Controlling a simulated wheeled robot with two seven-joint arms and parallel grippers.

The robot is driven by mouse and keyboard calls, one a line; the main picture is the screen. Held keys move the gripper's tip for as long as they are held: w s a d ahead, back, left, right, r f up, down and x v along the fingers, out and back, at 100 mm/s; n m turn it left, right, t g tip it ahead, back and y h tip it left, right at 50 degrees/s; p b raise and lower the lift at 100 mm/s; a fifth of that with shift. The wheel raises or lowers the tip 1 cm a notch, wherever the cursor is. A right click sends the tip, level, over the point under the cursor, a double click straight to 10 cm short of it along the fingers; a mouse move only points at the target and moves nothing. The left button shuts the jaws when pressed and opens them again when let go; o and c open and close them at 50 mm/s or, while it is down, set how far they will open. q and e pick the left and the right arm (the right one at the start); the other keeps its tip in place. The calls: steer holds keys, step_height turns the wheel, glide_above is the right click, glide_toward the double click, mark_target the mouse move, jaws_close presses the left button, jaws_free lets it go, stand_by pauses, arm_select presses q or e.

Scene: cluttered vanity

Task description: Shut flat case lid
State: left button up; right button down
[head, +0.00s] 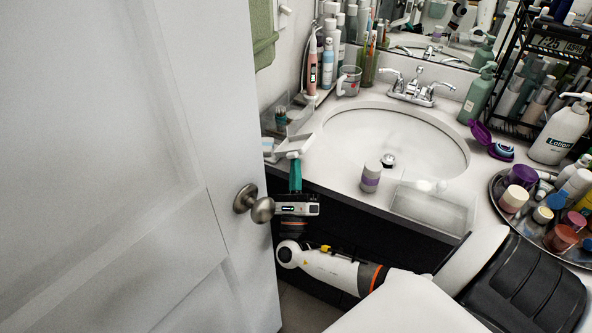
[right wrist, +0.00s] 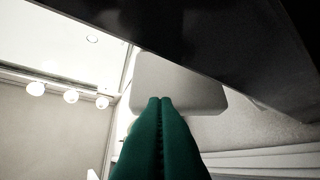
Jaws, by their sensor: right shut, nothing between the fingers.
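A white flat piece (head: 297,145) lies at the left front edge of the counter in the head view. It may be the flat case, but I cannot tell its lid from its base. My right gripper (head: 295,163) is shut and empty, its green fingers pointing up just below this piece. In the right wrist view the shut fingertips (right wrist: 160,99) overlap a pale panel with rounded corners (right wrist: 180,75); I cannot tell whether they touch it. A clear flat box (head: 435,207) sits at the counter's front edge, right of the gripper. My left gripper is not in view.
A door with a round knob (head: 262,209) stands close left of my right gripper. A crowded round tray (head: 497,205) is at the right. Bottles line the back.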

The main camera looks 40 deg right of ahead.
mark_target(288, 152)
steer(key=r+n+y+p, duration=0.1)
steer(key=n+y+p, duration=0.1)
steer(key=p, duration=0.3)
steer(key=w+r+n+y+p, duration=0.1)
steer(key=r+n+y+p, duration=0.1)
steer(key=n+p, duration=0.3)
steer(key=w+r+n+y+p, duration=0.1)
steer(key=r+n+y+p, duration=0.1)
steer(key=n+y+p, duration=0.1)
steer(key=shift+a+r+y+p, duration=0.15)
steer(key=shift+a+y+p, duration=0.4)
steer(key=shift+p, duration=0.8)
steer(key=shift+w+a+r+p, duration=0.15)
steer(key=shift+w, duration=0.35)
steer(key=shift+w+a+r+p, duration=0.15)
steer(key=shift+w+a+r, duration=0.05)
steer(key=shift+w, duration=0.3)
steer(key=shift+w+a+r+p, duration=0.15)
steer(key=shift+w, duration=0.35)
